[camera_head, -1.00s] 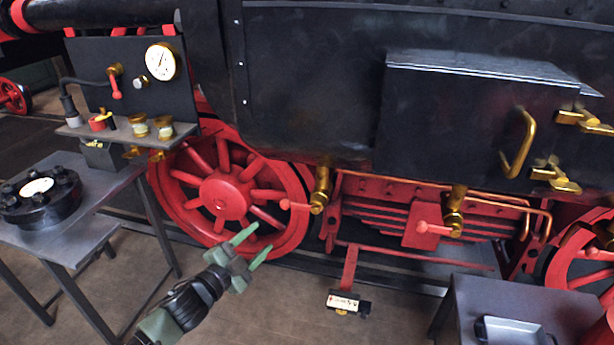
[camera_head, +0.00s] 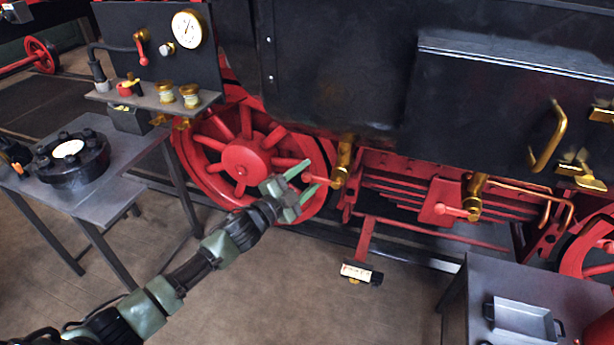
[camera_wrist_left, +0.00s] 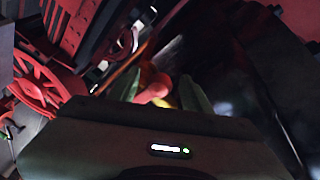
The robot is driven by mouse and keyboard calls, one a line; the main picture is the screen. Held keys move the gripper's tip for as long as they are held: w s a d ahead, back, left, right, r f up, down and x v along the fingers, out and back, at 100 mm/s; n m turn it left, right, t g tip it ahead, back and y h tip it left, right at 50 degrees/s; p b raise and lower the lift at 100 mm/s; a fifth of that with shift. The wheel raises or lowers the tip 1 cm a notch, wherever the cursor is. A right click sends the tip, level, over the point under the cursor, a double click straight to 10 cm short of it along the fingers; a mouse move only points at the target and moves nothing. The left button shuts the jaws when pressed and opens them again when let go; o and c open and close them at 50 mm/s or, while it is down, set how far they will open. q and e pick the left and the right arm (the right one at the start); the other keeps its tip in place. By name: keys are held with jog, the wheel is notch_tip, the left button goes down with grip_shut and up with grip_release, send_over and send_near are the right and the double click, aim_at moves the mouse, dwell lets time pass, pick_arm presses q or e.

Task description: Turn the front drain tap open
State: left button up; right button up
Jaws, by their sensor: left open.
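Two brass drain taps with red lever handles hang under the black engine side in the head view. I cannot tell by label which is the front one. The left tap (camera_head: 343,163) has its red handle (camera_head: 320,181) pointing left, roughly level. The right tap (camera_head: 476,190) also has its red handle (camera_head: 452,210) pointing left. My left gripper (camera_head: 311,176) is open at the left tap, its green fingertips on either side of the handle's end. The left wrist view shows the red handle (camera_wrist_left: 155,88) between the fingers; contact is unclear. My right gripper is out of view.
A red spoked wheel (camera_head: 240,160) stands close behind my left gripper. A label plate (camera_head: 361,272) is low below the taps. A grey table (camera_head: 120,170) stands at left, another with a metal tray (camera_head: 524,321) at lower right.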

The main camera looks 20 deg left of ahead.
pick_arm(q)
jog(key=shift+c, duration=0.3)
grip_shut()
